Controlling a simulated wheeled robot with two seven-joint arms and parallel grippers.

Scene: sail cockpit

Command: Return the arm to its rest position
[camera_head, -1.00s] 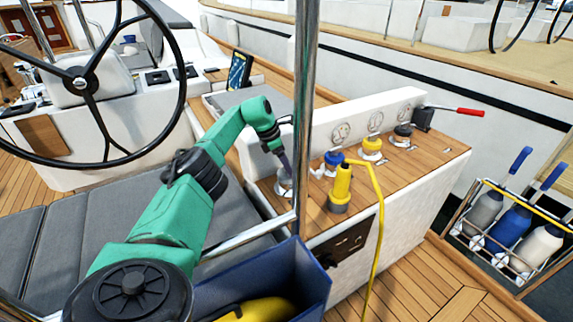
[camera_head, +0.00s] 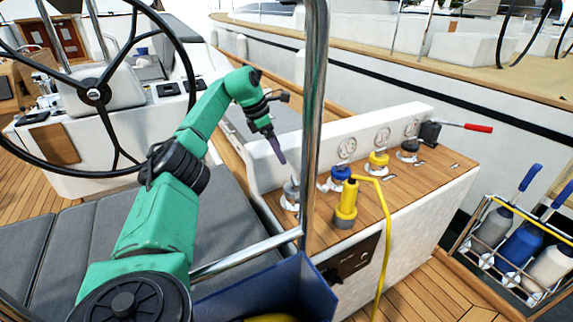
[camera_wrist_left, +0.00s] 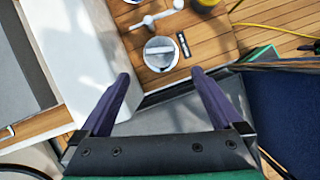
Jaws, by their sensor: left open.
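My left arm is green and comes in from the lower left in the head view. Its left gripper (camera_head: 281,158) has purple fingers and hangs above the near end of the wooden-topped console (camera_head: 390,205). In the left wrist view the two purple fingers of the gripper (camera_wrist_left: 165,95) stand wide apart with nothing between them. A round grey cap (camera_wrist_left: 160,54) lies ahead of the fingertips, apart from them; in the head view this cap (camera_head: 290,196) sits just below the gripper. My right gripper is not in view.
A steel post (camera_head: 313,110) stands close to the arm. A yellow plug (camera_head: 346,204) with a yellow cable stands on the console beside blue and yellow caps. A black steering wheel (camera_head: 94,96) is at left. A blue bin (camera_head: 290,290) is below. Bottles stand in a rack (camera_head: 515,245) at right.

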